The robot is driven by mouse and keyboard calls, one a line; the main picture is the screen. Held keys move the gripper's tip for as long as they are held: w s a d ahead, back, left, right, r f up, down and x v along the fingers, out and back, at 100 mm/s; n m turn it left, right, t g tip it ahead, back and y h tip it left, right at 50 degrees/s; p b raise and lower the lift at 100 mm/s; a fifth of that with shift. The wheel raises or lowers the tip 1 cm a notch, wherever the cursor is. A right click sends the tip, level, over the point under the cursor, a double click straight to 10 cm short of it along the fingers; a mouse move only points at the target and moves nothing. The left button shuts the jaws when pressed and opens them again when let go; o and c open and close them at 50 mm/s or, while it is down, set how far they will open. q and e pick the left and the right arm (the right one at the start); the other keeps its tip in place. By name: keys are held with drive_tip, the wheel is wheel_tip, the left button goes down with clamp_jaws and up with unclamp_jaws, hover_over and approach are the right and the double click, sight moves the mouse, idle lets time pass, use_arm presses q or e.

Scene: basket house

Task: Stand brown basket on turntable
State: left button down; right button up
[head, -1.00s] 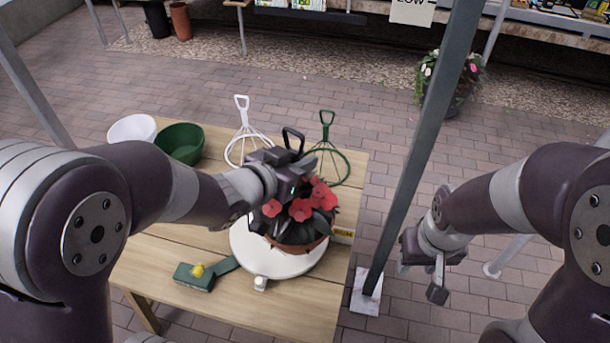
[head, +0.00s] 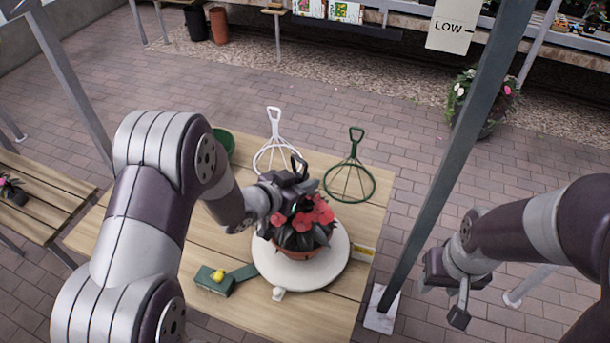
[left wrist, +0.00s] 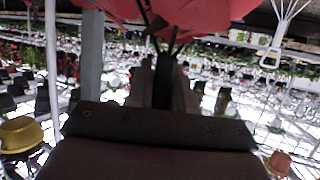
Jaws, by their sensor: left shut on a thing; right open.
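The brown basket (head: 293,252), filled with dark leaves and red flowers (head: 303,217), is upright over the white round turntable (head: 333,268) on the wooden table. It appears near the turntable's middle; I cannot tell whether its bottom touches. My left gripper (head: 291,190) is above the flowers, shut on the basket's dark hanger, whose hook (head: 298,164) shows above the jaws. In the left wrist view, red petals (left wrist: 190,10) hang at the top and dark hanger strands run to the fingers (left wrist: 165,85). My right gripper (head: 452,300) is open and empty, right of the post.
A green bowl (head: 226,140) is partly hidden. A grey post (head: 445,170) stands between table and right arm.

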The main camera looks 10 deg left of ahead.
use_arm(q)
drive_tip(key=shift+r, duration=0.1)
drive_tip(key=c, duration=1.4)
unclamp_jaws()
drive_tip(key=shift+s+f, duration=0.1)
drive_tip(key=shift+f, duration=0.15)
drive_tip(key=o, duration=0.4)
drive_tip(key=shift+r, duration=0.1)
